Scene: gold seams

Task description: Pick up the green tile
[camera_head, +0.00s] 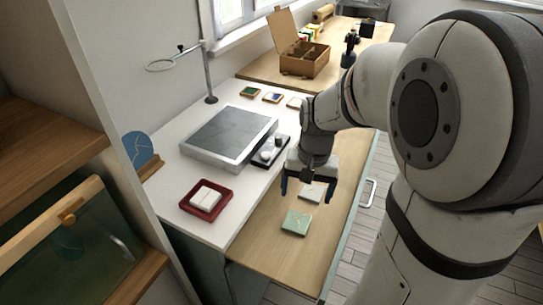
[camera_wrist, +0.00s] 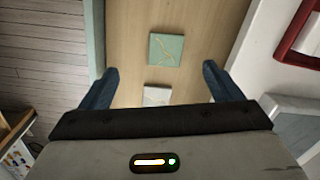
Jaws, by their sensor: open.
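The green tile (camera_head: 297,222) is a pale green square with gold seams. It lies flat on the lower wooden surface (camera_head: 270,245), near its front end. It also shows in the wrist view (camera_wrist: 166,49), ahead of the fingers and between their lines. A white tile (camera_head: 312,193) lies just behind it, and in the wrist view this white tile (camera_wrist: 157,96) sits between the fingertips, partly hidden by my gripper's body. My gripper (camera_head: 325,193) is open and empty above the white tile, its two blue fingers (camera_wrist: 160,72) pointing down and apart from both tiles.
A red tray (camera_head: 228,207) with white blocks stands on the white counter to the left. A grey slab (camera_head: 213,160), a dark tray (camera_head: 287,151) and a ring stand (camera_head: 208,75) are farther back. An open wooden box (camera_head: 283,67) stands at the rear. Bare wood surrounds the green tile.

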